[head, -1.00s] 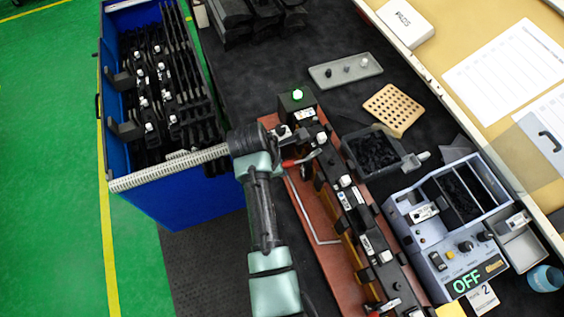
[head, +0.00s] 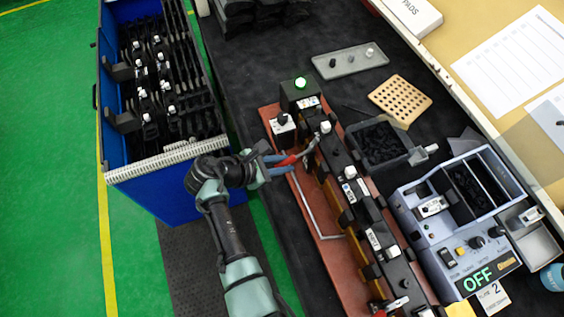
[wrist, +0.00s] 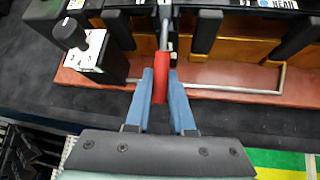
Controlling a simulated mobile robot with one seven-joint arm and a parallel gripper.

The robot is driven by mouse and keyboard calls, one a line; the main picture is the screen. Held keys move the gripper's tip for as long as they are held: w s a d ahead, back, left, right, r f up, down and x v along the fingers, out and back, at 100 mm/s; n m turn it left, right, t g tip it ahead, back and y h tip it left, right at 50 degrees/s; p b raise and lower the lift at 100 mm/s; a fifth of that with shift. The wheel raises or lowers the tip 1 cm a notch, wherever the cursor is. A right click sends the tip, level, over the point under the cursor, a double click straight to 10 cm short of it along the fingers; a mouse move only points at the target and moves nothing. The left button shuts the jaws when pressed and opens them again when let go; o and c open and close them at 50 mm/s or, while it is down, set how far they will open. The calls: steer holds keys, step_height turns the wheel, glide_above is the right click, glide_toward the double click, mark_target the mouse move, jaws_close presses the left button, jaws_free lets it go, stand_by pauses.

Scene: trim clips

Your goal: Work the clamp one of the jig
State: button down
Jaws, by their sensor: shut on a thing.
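The jig is a long reddish base (head: 325,232) carrying a row of black blocks and white-labelled parts. At its far end a clamp with a metal lever and a red handle (head: 290,160) sticks out to the left side. The handle also shows in the wrist view (wrist: 160,86), pointing toward me. My gripper (head: 281,164) comes from the left, its blue fingers on either side of the handle. In the wrist view the fingers (wrist: 161,80) are shut on the red grip. The clamp's far tip is partly hidden by the black blocks.
A white block with a black knob (head: 284,124) stands close beside the handle. A bin of black parts (head: 408,156) and a control box reading OFF (head: 447,262) stand right. A blue crate (head: 178,190) is left.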

stand_by(0.3)
steer(key=c, duration=0.8)
jaws_free()
steer(key=b+v, duration=0.1)
steer(key=v, duration=1.2)
